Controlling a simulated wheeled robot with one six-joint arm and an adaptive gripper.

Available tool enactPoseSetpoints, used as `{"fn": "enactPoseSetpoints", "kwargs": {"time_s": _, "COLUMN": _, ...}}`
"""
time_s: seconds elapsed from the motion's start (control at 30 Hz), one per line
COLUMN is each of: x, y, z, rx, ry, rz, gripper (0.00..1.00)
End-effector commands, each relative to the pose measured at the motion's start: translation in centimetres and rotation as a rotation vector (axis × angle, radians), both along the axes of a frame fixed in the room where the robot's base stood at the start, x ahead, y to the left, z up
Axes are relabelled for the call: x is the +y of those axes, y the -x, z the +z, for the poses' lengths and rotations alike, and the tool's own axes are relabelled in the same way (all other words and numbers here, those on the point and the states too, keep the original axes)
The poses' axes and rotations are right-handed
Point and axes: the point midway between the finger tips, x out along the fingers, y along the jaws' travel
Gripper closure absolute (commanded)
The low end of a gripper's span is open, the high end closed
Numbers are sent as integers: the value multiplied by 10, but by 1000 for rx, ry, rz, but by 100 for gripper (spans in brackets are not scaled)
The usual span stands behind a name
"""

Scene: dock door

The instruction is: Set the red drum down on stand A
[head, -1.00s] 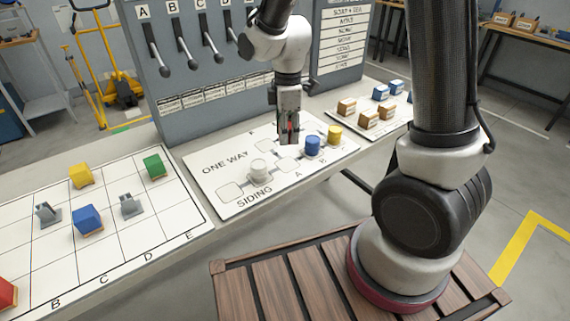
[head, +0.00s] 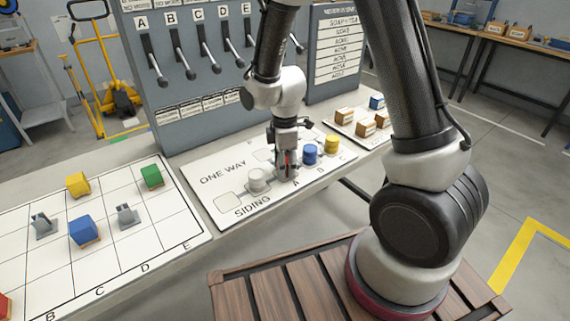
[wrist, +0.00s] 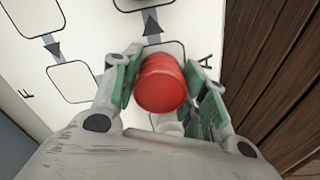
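The red drum (wrist: 163,82) is between the green-padded fingers of my gripper in the wrist view, and the fingers close on its sides. In the head view only a sliver of red shows between the fingertips of my gripper (head: 287,168). The gripper points down at the board, between the white drum (head: 257,180) and the blue drum (head: 310,154). Stand A is the outlined square (wrist: 176,45) beside the letter A; the drum covers part of it. I cannot tell whether the drum touches the board.
A yellow drum (head: 332,144) stands beyond the blue one. The lever panel (head: 190,100) rises behind the board (head: 222,172). A gridded board (head: 150,235) with coloured blocks lies left, and a small board with brown and blue boxes (head: 365,127) lies right.

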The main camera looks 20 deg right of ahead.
Motion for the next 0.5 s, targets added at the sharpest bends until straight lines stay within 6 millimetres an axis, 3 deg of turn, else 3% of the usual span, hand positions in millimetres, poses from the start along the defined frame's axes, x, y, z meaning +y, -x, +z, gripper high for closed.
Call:
{"fn": "enactPoseSetpoints", "kwargs": {"time_s": 0.37, "x": 0, "y": 0, "z": 1, "rx": -1, "ry": 0, "rz": 0, "gripper": 40}}
{"fn": "enactPoseSetpoints", "kwargs": {"time_s": 0.5, "x": 0, "y": -1, "z": 13, "rx": -4, "ry": -1, "rz": 0, "gripper": 40}}
